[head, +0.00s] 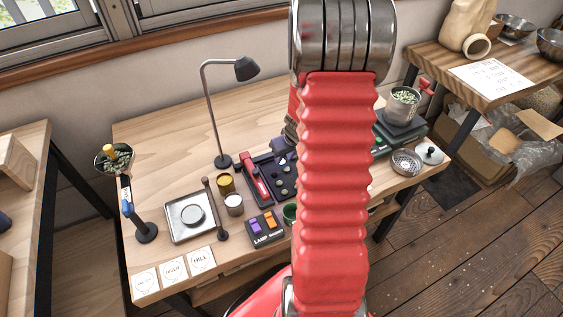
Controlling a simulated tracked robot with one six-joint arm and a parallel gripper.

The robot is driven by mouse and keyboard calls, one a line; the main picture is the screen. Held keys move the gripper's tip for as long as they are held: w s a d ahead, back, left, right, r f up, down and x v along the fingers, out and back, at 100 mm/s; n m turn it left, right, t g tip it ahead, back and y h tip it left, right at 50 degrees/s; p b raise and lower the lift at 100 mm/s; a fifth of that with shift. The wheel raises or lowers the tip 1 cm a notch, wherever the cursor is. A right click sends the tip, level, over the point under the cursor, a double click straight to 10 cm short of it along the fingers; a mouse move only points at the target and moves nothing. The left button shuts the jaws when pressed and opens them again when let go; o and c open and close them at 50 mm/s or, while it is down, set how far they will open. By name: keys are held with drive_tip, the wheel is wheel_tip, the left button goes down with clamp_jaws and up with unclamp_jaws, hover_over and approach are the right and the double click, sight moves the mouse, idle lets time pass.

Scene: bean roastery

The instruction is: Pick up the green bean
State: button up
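A dark sectioned tray (258,192) lies near the middle of the table. It holds several small roundish pieces, one of them a pale greenish bean-like piece (284,191). They are too small to tell surely which is the green bean. My red arm stands across the middle of the view and hides part of the table. My gripper does not show, so its opening and contents are hidden.
The wooden table (160,140) has free room at its back left. A desk lamp (246,68) rises behind the tray. A square metal pan (180,225), a yellow cup (226,182), a white cup (234,206) and a switch box (265,238) stand left of my arm.

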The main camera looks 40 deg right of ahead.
drive_tip(key=shift+x, duration=1.2)
clamp_jaws()
